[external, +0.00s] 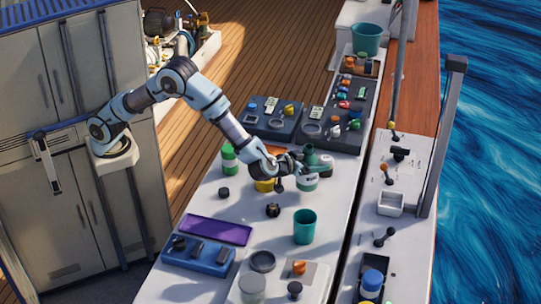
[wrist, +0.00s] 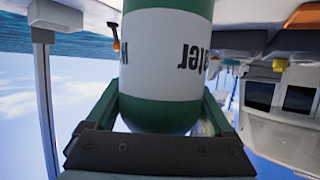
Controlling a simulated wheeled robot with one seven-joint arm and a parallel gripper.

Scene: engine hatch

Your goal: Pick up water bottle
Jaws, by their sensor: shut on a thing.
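The water bottle (wrist: 168,60) fills the middle of the wrist view. It is green with a white band bearing the word "water", which reads upside down there. My gripper (wrist: 163,100) is shut on it, with one green finger along each side. In the external view my gripper (external: 298,168) is over the far half of the white worktop, at the bottle (external: 308,183), which is partly hidden by the fingers. Whether its base touches the worktop cannot be told.
A teal cup (external: 304,227) stands nearer on the worktop. Dark trays (external: 312,140) with small parts lie beyond. A purple tray (external: 215,229) is front left.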

